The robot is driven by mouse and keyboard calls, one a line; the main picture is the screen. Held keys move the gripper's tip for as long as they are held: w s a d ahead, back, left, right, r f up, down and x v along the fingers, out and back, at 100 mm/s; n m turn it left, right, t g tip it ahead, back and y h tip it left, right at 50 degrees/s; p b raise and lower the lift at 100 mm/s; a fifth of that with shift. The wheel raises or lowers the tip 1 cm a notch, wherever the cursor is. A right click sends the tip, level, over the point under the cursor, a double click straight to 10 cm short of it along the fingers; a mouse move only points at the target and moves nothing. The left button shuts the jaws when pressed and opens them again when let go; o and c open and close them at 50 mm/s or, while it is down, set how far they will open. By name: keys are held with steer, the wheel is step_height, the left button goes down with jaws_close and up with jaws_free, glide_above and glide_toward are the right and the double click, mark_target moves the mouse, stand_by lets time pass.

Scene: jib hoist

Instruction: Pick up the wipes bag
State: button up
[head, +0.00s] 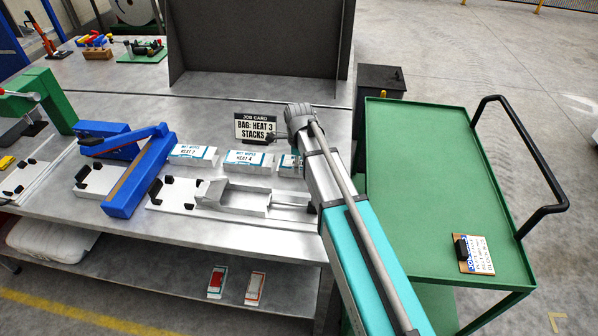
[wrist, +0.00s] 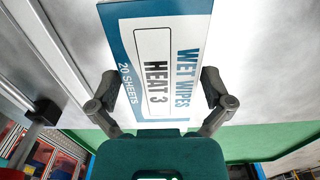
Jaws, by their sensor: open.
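The wipes bag (wrist: 188,30), white and blue and printed "WET WIPES HEAT 3, 20 SHEETS", lies in the wrist view between the two fingers of my gripper (wrist: 160,90). The fingers are open, one on each side of it; I cannot tell whether either touches it. In the head view, a bag (head: 289,162) shows only in part beside my arm, which covers its label. Bags labelled HEAT 2 (head: 194,155) and HEAT 4 (head: 248,161) stand to its left in the same row.
A job card (head: 254,128) reading "BAG: HEAT 3 STACKS" stands behind the row. A metal tray fixture (head: 235,198) and a blue sealer (head: 140,180) are on the bench in front and left. A green cart (head: 430,180) stands right, mostly clear, with a small labelled board (head: 477,254).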

steer(key=shift+f+b, duration=0.55)
steer(key=shift+f, duration=0.25)
steer(key=shift+c, duration=0.3)
steer(key=c, duration=0.8)
steer(key=shift+r, duration=0.2)
step_height(320, 180, up, 10)
steer(key=p, duration=1)
steer(key=shift+f, duration=0.15)
step_height(320, 180, up, 10)
steer(key=p, duration=1)
steer(key=shift+s, duration=0.1)
